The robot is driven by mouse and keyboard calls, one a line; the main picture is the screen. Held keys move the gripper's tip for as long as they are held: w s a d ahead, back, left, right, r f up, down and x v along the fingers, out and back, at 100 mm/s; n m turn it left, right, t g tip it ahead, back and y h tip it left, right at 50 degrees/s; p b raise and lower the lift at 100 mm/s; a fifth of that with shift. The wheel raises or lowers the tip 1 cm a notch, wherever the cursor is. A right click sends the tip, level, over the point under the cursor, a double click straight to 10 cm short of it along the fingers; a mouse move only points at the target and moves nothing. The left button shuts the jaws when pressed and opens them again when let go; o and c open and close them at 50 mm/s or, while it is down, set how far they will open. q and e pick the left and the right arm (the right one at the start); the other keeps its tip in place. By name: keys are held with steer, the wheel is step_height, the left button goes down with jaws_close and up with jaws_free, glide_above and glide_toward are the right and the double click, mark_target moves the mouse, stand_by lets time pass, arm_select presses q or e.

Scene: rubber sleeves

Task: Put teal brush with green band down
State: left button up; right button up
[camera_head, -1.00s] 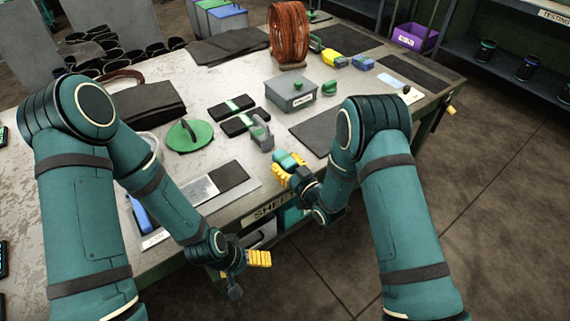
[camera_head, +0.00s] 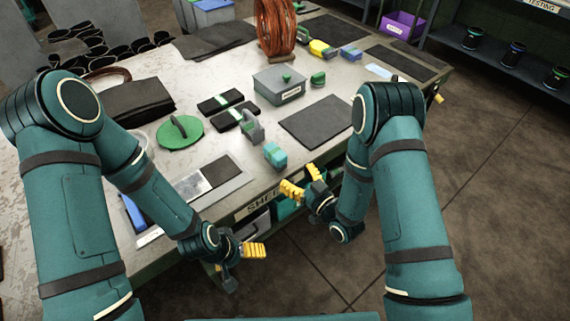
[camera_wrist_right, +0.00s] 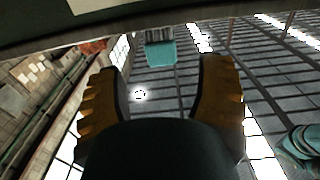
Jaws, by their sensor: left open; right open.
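The teal brush (camera_head: 275,156) with its green band stands on the table near the front edge, right of the grey handled tool (camera_head: 252,128). My right gripper (camera_head: 302,182) is open and empty, just off the table's front edge, apart from the brush and to its lower right. In the right wrist view, a teal block that looks like the brush (camera_wrist_right: 160,52) shows beyond the spread fingers (camera_wrist_right: 158,78), not between them. My left gripper (camera_head: 250,251) is in front of the table's edge, low and away from the brush; it is open with nothing visible in it.
A dark mat (camera_head: 315,121) lies right of the brush. A grey lidded box (camera_head: 279,86), a green disc with a handle (camera_head: 180,133) and dark packs with green bands (camera_head: 221,102) stand around. A tray (camera_head: 207,185) lies at the front left.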

steer(key=s+d+f+m+g+h, duration=0.5)
steer(key=s+f+g+h, duration=0.1)
steer(key=f, duration=0.2)
steer(key=s+f+m+g, duration=0.1)
steer(key=s+m+g, duration=0.2)
steer(key=s+g, duration=0.4)
steer(key=s, duration=0.6)
steer(key=shift+a+f+m+h, duration=0.25)
steer(key=shift+a+m+h, duration=0.05)
steer(key=shift+m+h, duration=0.1)
